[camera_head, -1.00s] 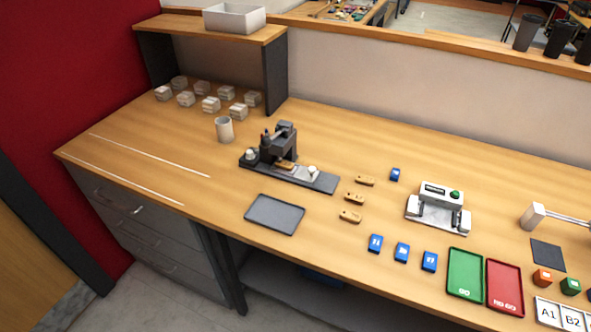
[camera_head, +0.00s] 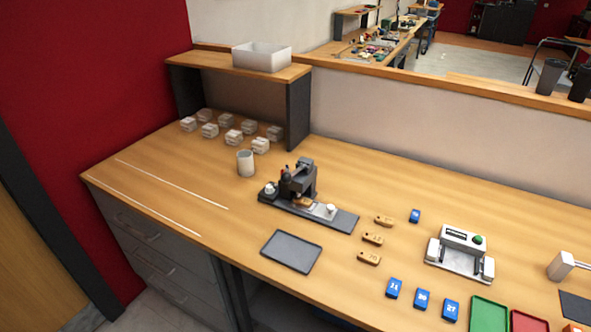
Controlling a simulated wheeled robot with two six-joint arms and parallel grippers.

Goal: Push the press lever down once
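A small dark press (camera_head: 300,178) stands on a long dark base plate (camera_head: 338,220) in the middle of the wooden bench. Its lever looks like the dark arm with a small red spot on the left of the press head (camera_head: 284,173); it is too small to tell its exact position. A wooden piece (camera_head: 303,202) sits under the press head. Pale round knobs (camera_head: 331,209) stand on the base plate. Neither of my grippers shows in the head view.
An empty dark tray (camera_head: 291,252) lies in front of the press. Wooden tags (camera_head: 373,239) and blue blocks (camera_head: 422,298) lie to the right, near a white device (camera_head: 461,252). A pale cup (camera_head: 245,164) stands behind left, before a shelf (camera_head: 297,112).

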